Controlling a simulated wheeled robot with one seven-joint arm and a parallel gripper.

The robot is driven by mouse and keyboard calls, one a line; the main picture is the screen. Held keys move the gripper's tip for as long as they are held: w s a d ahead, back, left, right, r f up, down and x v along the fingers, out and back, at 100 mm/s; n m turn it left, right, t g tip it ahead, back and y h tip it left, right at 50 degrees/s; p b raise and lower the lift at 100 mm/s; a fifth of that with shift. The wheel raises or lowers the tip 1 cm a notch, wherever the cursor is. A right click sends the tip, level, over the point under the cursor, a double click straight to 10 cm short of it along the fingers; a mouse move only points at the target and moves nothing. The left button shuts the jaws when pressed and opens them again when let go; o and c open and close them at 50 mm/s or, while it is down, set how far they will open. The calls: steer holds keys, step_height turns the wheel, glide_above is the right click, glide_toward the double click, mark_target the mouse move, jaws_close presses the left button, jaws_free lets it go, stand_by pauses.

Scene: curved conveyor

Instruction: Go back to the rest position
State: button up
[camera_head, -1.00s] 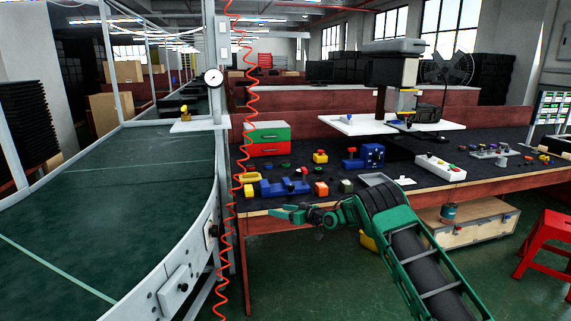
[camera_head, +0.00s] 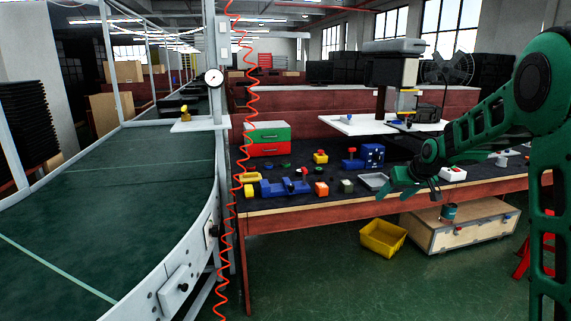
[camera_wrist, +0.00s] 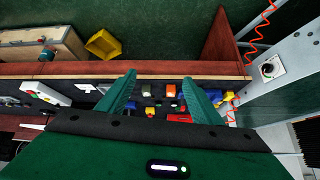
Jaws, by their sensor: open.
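My gripper (camera_head: 403,190) is green and sits at the right of the head view, in front of the workbench's front edge and near a grey tray (camera_head: 374,181). Its jaws are open and nothing shows between them. My arm bends up to a raised elbow at the right edge of the head view. In the wrist view the two green fingers of my gripper (camera_wrist: 160,92) stand apart, with the bench and its small parts behind them.
The dark-topped workbench (camera_head: 300,207) holds several coloured parts, a blue block (camera_head: 373,156) and a green-and-red drawer box (camera_head: 267,139). The curved conveyor (camera_head: 110,215) is empty at left. A coiled red hose (camera_head: 237,175) hangs between. A yellow bin (camera_head: 383,238) and wooden crate (camera_head: 460,232) stand on the floor.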

steer(key=s+d+m+g+h, duration=0.1)
steer(key=s+d+m+g, duration=0.1)
steer(key=s, duration=1.6)
steer(key=s+d+r+m+g, duration=0.1)
steer(key=s+d+m+g, duration=0.2)
steer(key=s, duration=1.6)
steer(key=shift+s+d+h, duration=0.2)
steer(key=shift+d+h, duration=0.2)
steer(key=shift+d, duration=0.85)
steer(key=s+g, duration=0.1)
steer(key=s, duration=0.4)
steer(key=s+a+f+m, duration=0.1)
steer(key=s, duration=0.4)
steer(key=s+a+f+m+g, duration=0.1)
steer(key=s, duration=0.4)
steer(key=shift+f+g+y, duration=0.25)
steer(key=shift+g+y, duration=0.05)
steer(key=shift+c, duration=0.4)
